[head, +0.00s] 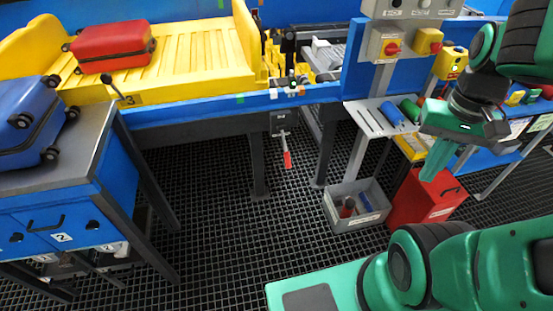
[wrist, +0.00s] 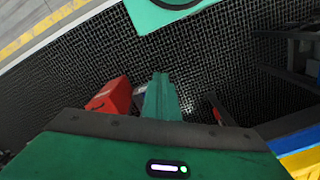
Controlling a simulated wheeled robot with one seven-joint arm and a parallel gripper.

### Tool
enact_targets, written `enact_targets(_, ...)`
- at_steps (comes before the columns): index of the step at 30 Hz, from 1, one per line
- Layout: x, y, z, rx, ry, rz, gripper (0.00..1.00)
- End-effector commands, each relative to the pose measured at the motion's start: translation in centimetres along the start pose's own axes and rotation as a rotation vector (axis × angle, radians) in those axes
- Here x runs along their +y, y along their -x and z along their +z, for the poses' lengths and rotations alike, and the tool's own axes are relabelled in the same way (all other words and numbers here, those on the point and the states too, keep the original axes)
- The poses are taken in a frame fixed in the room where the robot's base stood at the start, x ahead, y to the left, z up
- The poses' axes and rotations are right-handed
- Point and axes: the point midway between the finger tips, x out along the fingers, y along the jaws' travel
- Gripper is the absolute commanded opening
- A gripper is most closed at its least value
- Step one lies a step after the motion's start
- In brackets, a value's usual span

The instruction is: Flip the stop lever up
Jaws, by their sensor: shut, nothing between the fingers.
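The stop lever (head: 287,158) has a red grip and hangs down from a grey box (head: 284,122) under the conveyor's blue front rail. In the wrist view, a small red piece (wrist: 217,115) right of the fingers looks like its grip, partly hidden by my gripper body. My gripper (head: 428,176) is at the right in the head view, well apart from the lever, with its green fingers pointing down. The fingers (wrist: 160,76) are together and empty in the wrist view.
A red box (head: 425,196) and a grey bin (head: 357,206) with items stand on the grid floor below my gripper. The red box also shows in the wrist view (wrist: 112,97). A red suitcase (head: 114,46) lies on the yellow conveyor tray. Dark conveyor legs (head: 258,165) flank the lever.

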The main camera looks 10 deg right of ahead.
Motion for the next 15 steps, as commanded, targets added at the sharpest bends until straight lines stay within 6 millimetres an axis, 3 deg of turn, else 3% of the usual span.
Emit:
enact_targets(8,0.0,0.0,0.0,0.000,0.001,0.000,0.00)
enact_targets(10,0.5,0.6,0.7,0.010,0.006,-0.005,0.00)
enact_targets(15,-0.3,1.0,-1.9,-0.012,0.051,0.021,0.00)
